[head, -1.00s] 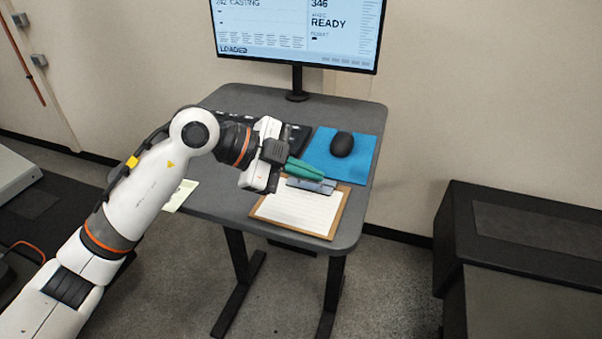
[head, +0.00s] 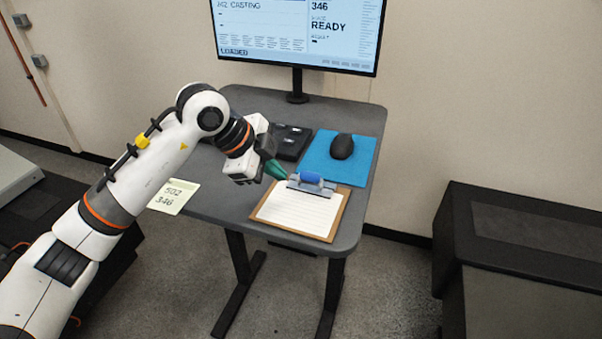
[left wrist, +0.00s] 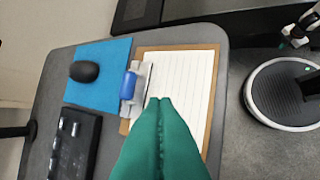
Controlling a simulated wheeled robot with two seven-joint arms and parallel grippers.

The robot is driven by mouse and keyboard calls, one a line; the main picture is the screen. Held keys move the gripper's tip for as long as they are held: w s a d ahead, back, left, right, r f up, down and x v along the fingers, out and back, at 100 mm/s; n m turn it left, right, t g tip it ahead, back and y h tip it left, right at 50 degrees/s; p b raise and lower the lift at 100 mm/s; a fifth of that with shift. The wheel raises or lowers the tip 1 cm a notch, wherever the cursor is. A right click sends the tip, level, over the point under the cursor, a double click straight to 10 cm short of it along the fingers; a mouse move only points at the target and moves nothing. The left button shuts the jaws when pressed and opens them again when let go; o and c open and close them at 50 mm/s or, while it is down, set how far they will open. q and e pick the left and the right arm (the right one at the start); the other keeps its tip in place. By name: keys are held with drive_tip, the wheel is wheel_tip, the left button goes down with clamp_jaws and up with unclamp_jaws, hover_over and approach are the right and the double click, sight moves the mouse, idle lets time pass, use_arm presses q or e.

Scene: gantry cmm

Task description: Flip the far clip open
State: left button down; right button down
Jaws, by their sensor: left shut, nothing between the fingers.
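The clipboard (head: 339,226) lies on the desk with white lined paper on it. Its metal clip (head: 325,190), with a blue lever (head: 311,178), sits at the edge nearest the monitor. The clip (left wrist: 143,86) and lever (left wrist: 129,86) also show in the left wrist view. I cannot tell whether the clip is open. My left gripper (head: 284,175) has green fingers, shut and empty, just left of the clip in the head view. In the left wrist view its fingertips (left wrist: 158,99) overlap the clipboard's paper edge near the clip.
A black mouse (head: 342,146) rests on a blue mat (head: 358,172) behind the clipboard. A black keypad (head: 292,142) lies left of the mat. A note card (head: 173,197) is at the desk's left. The monitor (head: 300,35) stands at the back.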

sight(310, 182)
use_arm(q)
drive_tip(key=p+x, duration=0.2)
drive_tip(key=x, duration=0.5)
drive_tip(key=shift+d+p, duration=0.25)
drive_tip(key=shift+p, duration=0.15)
drive_tip(key=shift+w+d+p, duration=0.15)
drive_tip(key=shift+w+p, duration=0.15)
drive_tip(key=shift+w, duration=0.3)
drive_tip(key=shift+w+d+p, duration=0.15)
drive_tip(key=shift+w+p, duration=0.1)
drive_tip(key=shift+w, duration=0.35)
drive_tip(key=shift+w+d+f, duration=0.25)
drive_tip(key=shift+w+f, duration=0.05)
drive_tip(key=shift+w, duration=0.35)
